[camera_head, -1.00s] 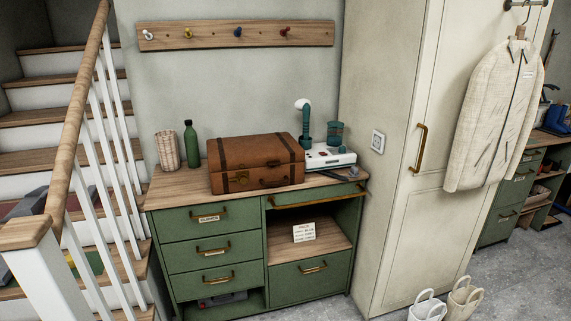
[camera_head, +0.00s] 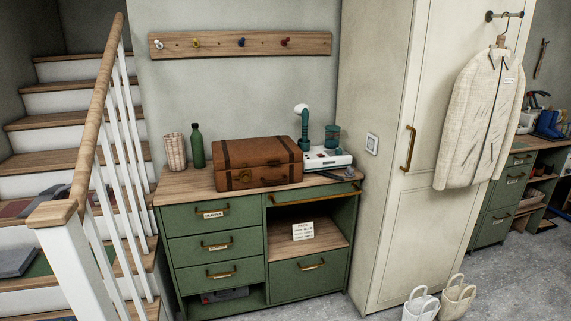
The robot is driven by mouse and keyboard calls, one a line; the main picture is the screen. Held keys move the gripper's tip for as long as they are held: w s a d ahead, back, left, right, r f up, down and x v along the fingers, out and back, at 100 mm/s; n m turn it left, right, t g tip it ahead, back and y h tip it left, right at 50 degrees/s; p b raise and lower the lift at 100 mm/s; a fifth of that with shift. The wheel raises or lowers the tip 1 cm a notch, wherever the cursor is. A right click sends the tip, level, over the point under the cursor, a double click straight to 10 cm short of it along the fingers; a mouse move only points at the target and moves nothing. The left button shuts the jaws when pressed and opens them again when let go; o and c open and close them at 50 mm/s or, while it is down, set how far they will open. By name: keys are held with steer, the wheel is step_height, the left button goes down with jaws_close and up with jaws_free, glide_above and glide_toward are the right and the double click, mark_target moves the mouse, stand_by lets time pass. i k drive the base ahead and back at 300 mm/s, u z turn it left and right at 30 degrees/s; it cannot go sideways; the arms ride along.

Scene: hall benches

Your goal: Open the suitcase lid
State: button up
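The brown suitcase (camera_head: 258,162) lies flat on the wooden top of the green cabinet, with its lid shut. It has two dark straps and a brass latch (camera_head: 245,177) on its front face. My gripper is not in view.
The green cabinet (camera_head: 211,247) also bears a woven cup (camera_head: 175,152), a green bottle (camera_head: 197,146) and a white device (camera_head: 327,158) close to the suitcase's right. Stair railing (camera_head: 96,95) stands at left, a tall cream wardrobe (camera_head: 390,215) at right. Two bags (camera_head: 421,304) stand on the floor.

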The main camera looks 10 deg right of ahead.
mark_target(277, 149)
steer(key=z, duration=0.05)
steer(key=k, duration=0.45)
steer(key=u, duration=0.3)
steer(key=i, duration=0.9)
steer(key=u, duration=0.85)
